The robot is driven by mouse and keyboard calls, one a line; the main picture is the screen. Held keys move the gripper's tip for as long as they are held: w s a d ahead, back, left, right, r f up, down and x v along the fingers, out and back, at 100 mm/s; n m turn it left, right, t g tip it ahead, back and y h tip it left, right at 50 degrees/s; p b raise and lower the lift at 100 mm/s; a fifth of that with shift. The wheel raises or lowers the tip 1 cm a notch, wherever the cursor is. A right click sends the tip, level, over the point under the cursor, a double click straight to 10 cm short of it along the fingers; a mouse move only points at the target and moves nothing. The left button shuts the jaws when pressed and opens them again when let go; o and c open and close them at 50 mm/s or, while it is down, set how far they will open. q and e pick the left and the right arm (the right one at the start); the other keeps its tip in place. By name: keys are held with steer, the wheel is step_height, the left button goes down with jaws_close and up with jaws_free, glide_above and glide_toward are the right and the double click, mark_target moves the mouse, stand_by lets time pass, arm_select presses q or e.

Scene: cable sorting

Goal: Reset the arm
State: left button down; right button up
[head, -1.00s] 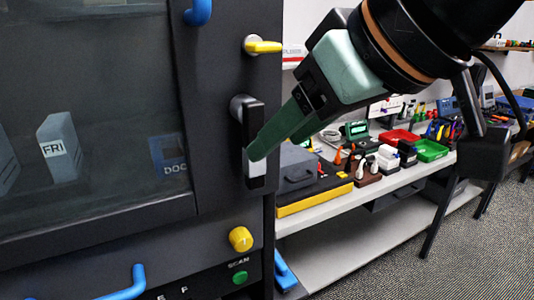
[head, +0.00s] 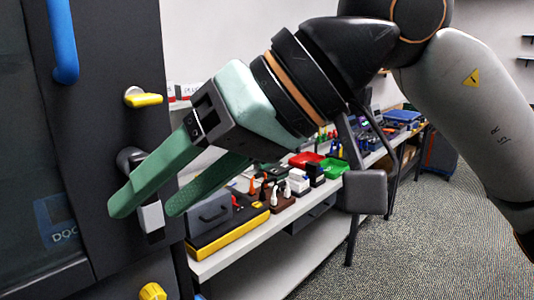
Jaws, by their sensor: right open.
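My right gripper (head: 140,212) reaches in from the right of the head view, with green fingers spread apart and nothing held between them. Its fingers lie in front of the dark cabinet's black handle (head: 128,160) with a grey lower end (head: 151,216), and hide part of it. I cannot tell whether they touch the handle. My right arm (head: 470,110) stretches back to the upper right. My left gripper is not in view.
The dark cabinet (head: 110,60) fills the left, with a blue handle (head: 62,40), a yellow lever (head: 143,98) and a yellow knob (head: 152,291). Carpeted floor at right is clear.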

steer(key=w+d+f+n+t+y+p, duration=0.1)
steer(key=w+d+f+n+t+y, duration=0.3)
steer(key=n, duration=0.6)
steer(key=w+d+f+n+t+y+p, duration=0.1)
steer(key=w+d+n+t+y, duration=0.1)
steer(key=w+n+t+y, duration=0.5)
steer(key=w+d+f+n+t+y+p, duration=0.1)
steer(key=w+d+f+n+y, duration=0.3)
steer(key=n, duration=0.8)
steer(key=w+d+f+m+t+h+p, duration=0.1)
steer(key=w+d+f+m+t+h, duration=0.2)
steer(key=f+m+h, duration=0.65)
steer(key=w+d+f+m+t+h, duration=0.1)
steer(key=d+f+m+t+h, duration=0.35)
steer(key=f+m, duration=0.75)
steer(key=s+d+f+m+g+h, duration=0.3)
steer(key=s+f+m, duration=0.2)
steer(key=s+f, duration=0.2)
steer(key=s+d+f+m+g+h, duration=0.3)
steer(key=s+f, duration=0.4)
steer(key=f, duration=0.3)
steer(key=s+d+f+m+g+h+p, duration=0.1)
steer(key=s+d+f+m+g+h, duration=0.1)
steer(key=s+f+m+g, duration=0.3)
steer(key=s+d+f+m, duration=0.1)
steer(key=s+f+m, duration=0.1)
steer(key=s+f, duration=0.1)
steer(key=shift+f+h, duration=0.4)
steer(key=shift+f, duration=0.45)
steer(key=shift+c, duration=0.3)
